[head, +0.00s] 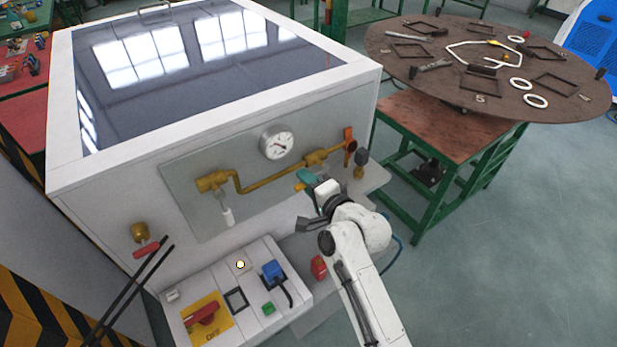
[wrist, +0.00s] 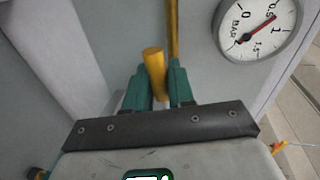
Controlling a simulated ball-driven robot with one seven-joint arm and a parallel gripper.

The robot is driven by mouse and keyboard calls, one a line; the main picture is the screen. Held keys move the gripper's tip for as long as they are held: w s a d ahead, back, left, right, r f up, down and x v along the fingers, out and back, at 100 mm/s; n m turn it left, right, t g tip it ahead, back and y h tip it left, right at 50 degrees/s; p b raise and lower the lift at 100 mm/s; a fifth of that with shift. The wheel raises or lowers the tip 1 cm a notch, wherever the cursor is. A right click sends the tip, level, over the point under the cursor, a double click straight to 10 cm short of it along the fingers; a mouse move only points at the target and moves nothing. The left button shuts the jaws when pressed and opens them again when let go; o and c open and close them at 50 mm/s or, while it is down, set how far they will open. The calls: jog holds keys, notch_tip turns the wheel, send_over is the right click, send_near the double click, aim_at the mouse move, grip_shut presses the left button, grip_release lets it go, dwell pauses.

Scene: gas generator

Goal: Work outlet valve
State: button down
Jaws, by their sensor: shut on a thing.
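My gripper (head: 306,178) is at the front panel of the white machine, below the right part of the brass pipe (head: 275,176). In the wrist view its teal fingers (wrist: 158,80) stand on both sides of a short yellow handle (wrist: 154,60), closed on it. The handle's tip also shows in the head view (head: 299,187), just left of the fingers. Its joint to the pipe is hidden. An orange valve handle (head: 349,147) stands at the pipe's right end, apart from my gripper. A white-tipped handle (head: 227,216) hangs under the pipe's left end.
A round pressure gauge (head: 278,142) sits above the pipe; it also shows in the wrist view (wrist: 258,25). A control box (head: 240,285) with a red switch and blue plug is below left. A green-framed table (head: 440,125) with a round brown top stands right. Floor at lower right is clear.

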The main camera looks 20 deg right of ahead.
jog(key=shift+r+m+p, duration=0.3)
jog(key=shift+m+p, duration=0.05)
jog(key=shift+m, duration=0.15)
jog(key=c, duration=1.1)
grip_release()
jog(key=b+v, duration=0.1)
jog(key=v, duration=0.9)
jog(key=shift+s+d, duration=0.25)
jog(key=shift+s, duration=0.1)
jog(key=shift+r, duration=0.15)
